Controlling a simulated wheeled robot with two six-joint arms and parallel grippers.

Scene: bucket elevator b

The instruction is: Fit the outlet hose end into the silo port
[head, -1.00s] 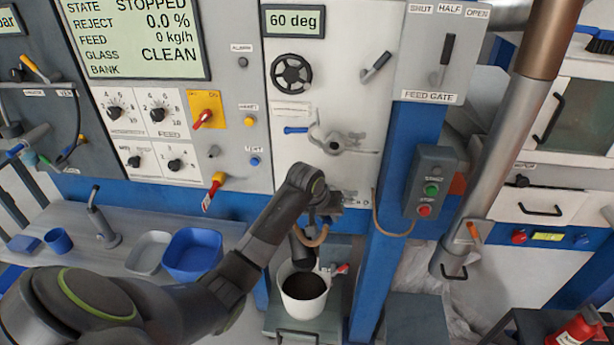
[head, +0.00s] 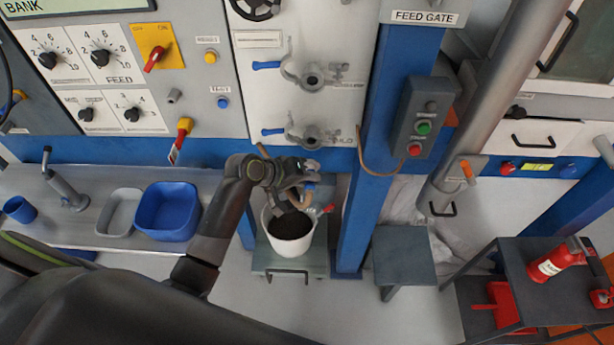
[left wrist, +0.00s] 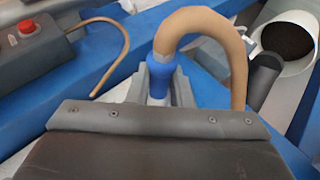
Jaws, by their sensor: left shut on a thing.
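My left gripper (head: 306,172) is shut on the blue hose end (left wrist: 160,75), with a finger on either side of it in the left wrist view. The tan hose (left wrist: 205,22) arches from this end and bends down to the right; it also shows in the head view (head: 292,197). The lower grey port (head: 312,136), whose partly covered label appears to end in "ILO", is on the white panel just above my gripper. It looks empty, and the hose end is apart from it. An upper port (head: 311,80) has a similar blue-handled lever. My right gripper is not in view.
A white bucket (head: 290,245) with dark contents stands on a grey platform below my gripper. A blue post (head: 368,200) with a start/stop box (head: 424,120) is close on the right. A blue tub (head: 167,212) sits on the bench at left.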

